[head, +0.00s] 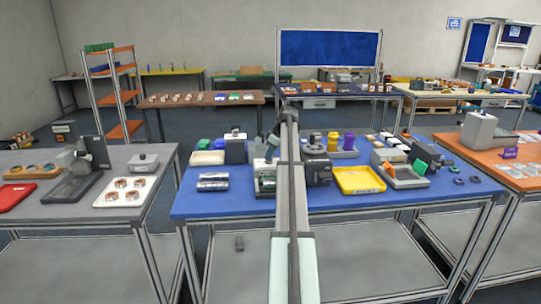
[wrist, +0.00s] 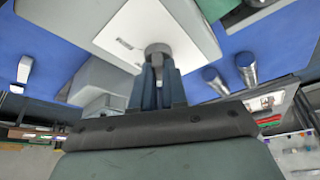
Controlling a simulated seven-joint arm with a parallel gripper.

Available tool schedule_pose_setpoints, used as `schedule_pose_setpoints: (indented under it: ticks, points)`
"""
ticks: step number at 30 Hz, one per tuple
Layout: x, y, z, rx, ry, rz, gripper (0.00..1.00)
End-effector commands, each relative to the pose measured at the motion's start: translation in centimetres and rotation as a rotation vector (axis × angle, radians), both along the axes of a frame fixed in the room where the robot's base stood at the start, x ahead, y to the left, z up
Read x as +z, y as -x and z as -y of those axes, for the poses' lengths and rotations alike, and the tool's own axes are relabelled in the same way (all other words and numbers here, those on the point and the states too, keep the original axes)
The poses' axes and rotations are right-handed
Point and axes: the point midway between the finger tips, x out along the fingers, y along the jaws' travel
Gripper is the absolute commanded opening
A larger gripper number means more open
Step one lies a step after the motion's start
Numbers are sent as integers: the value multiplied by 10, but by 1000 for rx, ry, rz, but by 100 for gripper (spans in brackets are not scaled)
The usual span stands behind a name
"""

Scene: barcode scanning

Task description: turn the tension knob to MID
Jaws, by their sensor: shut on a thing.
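A grey round knob (wrist: 157,50) stands on a pale panel (wrist: 125,22) in the wrist view. My gripper (wrist: 157,66) has its two dark blue fingers closed on the knob from below in that picture. The panel carries a small label (wrist: 124,43), too small to read. I cannot tell which setting the knob points to. In the head view my gripper (head: 271,146) is at a pale and dark machine (head: 265,182) on the blue table, partly behind my arm. The knob itself cannot be made out there.
On the blue table (head: 340,200), metal cylinders (head: 213,186) lie left of the machine; they also show in the wrist view (wrist: 214,80). A dark device (head: 318,170) and a yellow tray (head: 360,180) stand to its right. The table's front left is clear.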

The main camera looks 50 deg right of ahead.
Motion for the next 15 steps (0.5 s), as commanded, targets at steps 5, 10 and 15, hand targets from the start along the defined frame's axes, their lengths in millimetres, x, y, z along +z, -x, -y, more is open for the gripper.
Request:
schedule_pose_setpoints:
  ticks: [5,10,15]
  points:
    - [0,0,0,-5,0,0,0]
    - [0,1,-1,-44,0,0,0]
    - [0,1,-2,-137,2,0,0]
